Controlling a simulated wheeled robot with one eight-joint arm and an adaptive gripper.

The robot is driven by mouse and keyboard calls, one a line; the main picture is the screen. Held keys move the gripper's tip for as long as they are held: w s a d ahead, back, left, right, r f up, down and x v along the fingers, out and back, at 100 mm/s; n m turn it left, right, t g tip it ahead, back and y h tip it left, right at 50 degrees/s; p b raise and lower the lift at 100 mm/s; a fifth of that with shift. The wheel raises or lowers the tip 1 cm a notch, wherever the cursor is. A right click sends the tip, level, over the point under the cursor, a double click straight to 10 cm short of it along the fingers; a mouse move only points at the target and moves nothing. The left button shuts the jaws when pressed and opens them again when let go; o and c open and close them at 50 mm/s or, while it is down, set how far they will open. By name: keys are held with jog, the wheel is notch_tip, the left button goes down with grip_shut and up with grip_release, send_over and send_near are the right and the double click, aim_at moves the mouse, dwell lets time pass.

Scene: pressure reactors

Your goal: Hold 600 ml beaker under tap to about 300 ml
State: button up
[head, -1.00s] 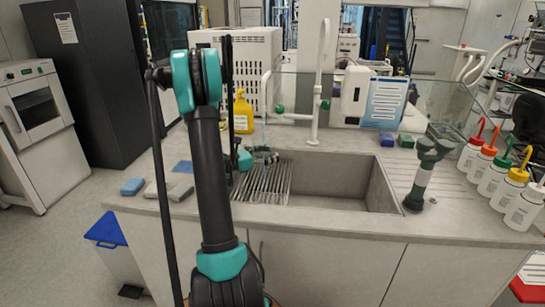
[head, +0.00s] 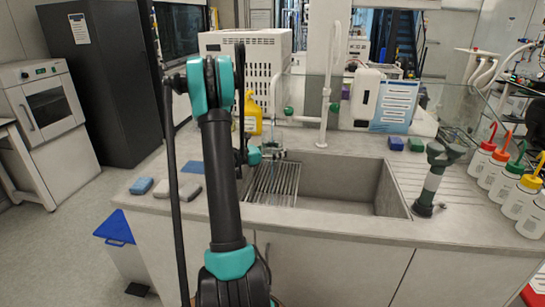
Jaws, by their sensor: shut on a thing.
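My gripper (head: 270,153) is at the left part of the sink, beyond my dark arm, which hides part of it. It is shut on a small clear vessel, apparently the beaker (head: 274,155), held above the rack in the sink. Its markings and water level are too small to read. A faint bluish line, possibly water, shows between spout and beaker. A taller white tap (head: 326,100) stands to its right.
The sink (head: 335,180) has a metal rack (head: 270,190) in its left part. A yellow bottle (head: 254,115) stands behind my arm. Cloths and sponges (head: 142,186) lie left. A dark green-grey stand (head: 432,180) and several wash bottles (head: 520,190) are right.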

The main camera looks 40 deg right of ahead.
jog(key=shift+w+d, duration=1.8)
jog(key=shift+w, duration=0.3)
dwell(5.9)
